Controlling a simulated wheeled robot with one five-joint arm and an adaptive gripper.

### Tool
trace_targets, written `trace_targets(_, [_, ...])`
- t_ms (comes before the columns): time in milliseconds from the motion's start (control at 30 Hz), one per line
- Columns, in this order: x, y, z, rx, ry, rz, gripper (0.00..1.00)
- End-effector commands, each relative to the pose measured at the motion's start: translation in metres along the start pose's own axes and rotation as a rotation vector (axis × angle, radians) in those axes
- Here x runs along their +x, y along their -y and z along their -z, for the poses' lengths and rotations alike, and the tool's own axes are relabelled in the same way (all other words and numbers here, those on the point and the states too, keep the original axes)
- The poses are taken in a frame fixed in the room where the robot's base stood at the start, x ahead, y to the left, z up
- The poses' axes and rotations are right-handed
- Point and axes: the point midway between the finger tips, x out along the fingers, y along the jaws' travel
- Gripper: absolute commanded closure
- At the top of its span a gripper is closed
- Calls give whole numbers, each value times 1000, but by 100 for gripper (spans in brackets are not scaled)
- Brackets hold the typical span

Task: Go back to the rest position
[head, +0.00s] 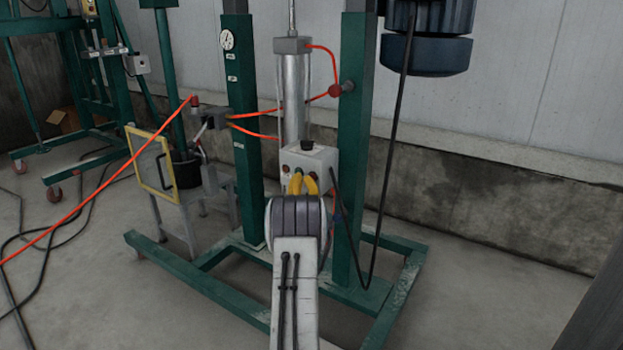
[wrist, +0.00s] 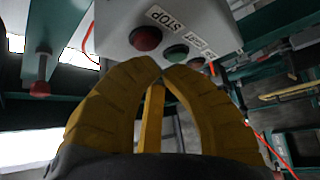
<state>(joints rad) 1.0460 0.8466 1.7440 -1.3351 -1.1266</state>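My gripper (head: 304,180) has yellow, curved fingers. In the head view it is at the front of a pale grey control box (head: 309,165) on the green machine frame. In the wrist view the yellow fingertips (wrist: 165,68) come together just below the box, and I see nothing held between them. On the box, the wrist view shows a red button (wrist: 145,38) near a STOP label (wrist: 165,18), and a green button (wrist: 176,53) close to the fingertips. I cannot tell whether the fingertips touch the box. My arm hides part of the frame behind it.
Green posts (head: 357,150) flank a metal cylinder (head: 294,90). A black cable (head: 385,190) hangs at the right. Orange hose (head: 95,200) and black cables run at the left, near a yellow-framed panel (head: 152,163) and a black bucket (head: 186,170). Floor at the right is clear.

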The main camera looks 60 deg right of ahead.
Motion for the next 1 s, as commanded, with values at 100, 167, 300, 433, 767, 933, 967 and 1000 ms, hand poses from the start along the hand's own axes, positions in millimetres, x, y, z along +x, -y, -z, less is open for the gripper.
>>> trace_targets(100, [0, 0, 0, 0, 0, 0, 100])
trace_targets(167, [0, 0, 0, 0, 0, 0, 100])
trace_targets(300, [0, 0, 0, 0, 0, 0, 100])
trace_targets(433, [0, 0, 0, 0, 0, 0, 100])
trace_targets(767, [10, -28, 70, 96, -20, 123, 100])
trace_targets(933, [2, -57, 160, 225, -24, 322, 100])
trace_targets(967, [-2, -62, 176, 247, -22, 361, 100])
trace_targets(1000, [-8, -69, 197, 275, -18, 411, 100])
